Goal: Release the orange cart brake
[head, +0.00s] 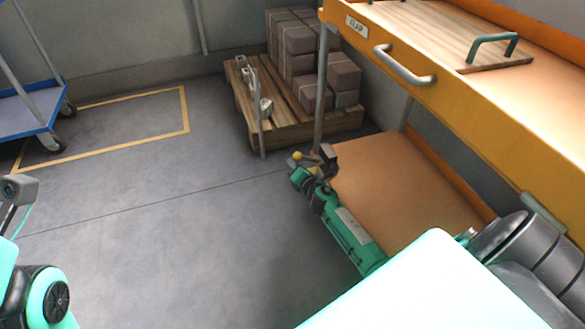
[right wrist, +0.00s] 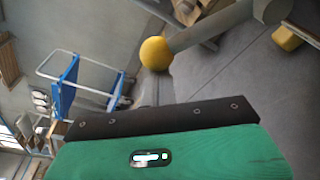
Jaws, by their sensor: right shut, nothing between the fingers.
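The orange cart (head: 455,100) stands on the right of the head view, with a flap-labelled top and a brown lower shelf (head: 400,185). A yellow ball knob (head: 297,155) shows by the shelf's far left corner. In the right wrist view the yellow knob (right wrist: 154,53) sits on the end of a grey lever (right wrist: 215,30). My right gripper (head: 326,160) is beside the knob, shut and empty; whether it touches the lever I cannot tell. At the left edge, a grey part (head: 18,190) looks like my left gripper, mostly cut off; its jaws are unclear.
A wooden pallet (head: 290,125) with stacked brown boxes (head: 300,50) stands behind the cart's corner post. A blue trolley (head: 30,110) is at the far left, next to a yellow floor outline (head: 185,110). The grey floor (head: 170,220) between is clear.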

